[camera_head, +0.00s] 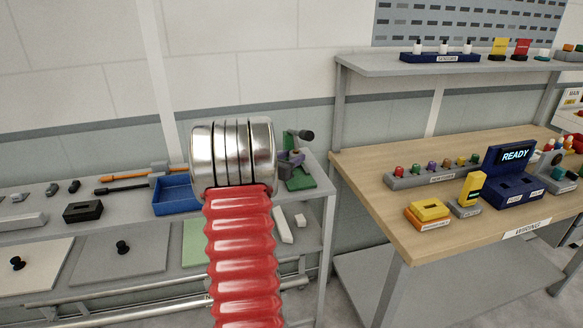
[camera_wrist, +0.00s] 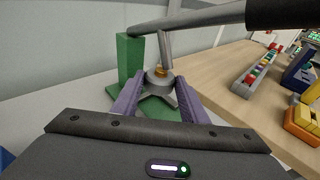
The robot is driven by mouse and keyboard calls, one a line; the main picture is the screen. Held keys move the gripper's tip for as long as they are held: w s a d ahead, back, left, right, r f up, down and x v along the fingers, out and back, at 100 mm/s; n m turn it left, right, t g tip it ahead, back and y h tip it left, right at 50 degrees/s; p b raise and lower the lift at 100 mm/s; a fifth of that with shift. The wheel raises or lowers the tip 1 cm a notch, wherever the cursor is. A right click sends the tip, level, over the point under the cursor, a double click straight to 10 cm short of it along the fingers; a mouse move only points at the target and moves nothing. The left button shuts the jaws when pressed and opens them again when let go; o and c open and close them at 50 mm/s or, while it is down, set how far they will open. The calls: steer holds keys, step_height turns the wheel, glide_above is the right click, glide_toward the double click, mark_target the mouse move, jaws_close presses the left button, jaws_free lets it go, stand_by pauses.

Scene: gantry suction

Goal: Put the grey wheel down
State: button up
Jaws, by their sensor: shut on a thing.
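The grey wheel (camera_wrist: 157,92) shows in the wrist view as a grey hub and spokes with a small yellow-orange piece at its middle. My gripper (camera_wrist: 160,88) has its two purple fingers on either side of the wheel and is shut on it. A green upright block and flat green base (camera_wrist: 130,55) stand just behind and under it; whether the wheel touches the base is unclear. In the head view the green base (camera_head: 299,183) lies at the right end of the grey bench, and my silver and red arm hides most of the gripper and the wheel.
A grey rod with a black grip (camera_wrist: 280,14) crosses close above the fingers. A blue tray (camera_head: 175,196) and black box (camera_head: 83,212) stand left on the grey bench. A wooden table (camera_head: 400,235) with coloured parts and a READY display (camera_head: 515,155) is at the right.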

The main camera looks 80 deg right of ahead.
steer(key=shift+f, duration=0.15)
step_height(320, 180, down, 3)
steer(key=shift+r, duration=0.15)
steer(key=shift+w+d+f, duration=0.1)
steer(key=shift+d+f, duration=0.05)
steer(key=shift+f, duration=0.35)
steer(key=shift+o, duration=0.2)
steer(key=shift+f, duration=0.65)
steer(key=o, duration=1.1)
steer(key=shift+o, duration=0.2)
steer(key=shift+r, duration=0.4)
steer(key=v, duration=1.2)
steer(key=shift+r, duration=0.2)
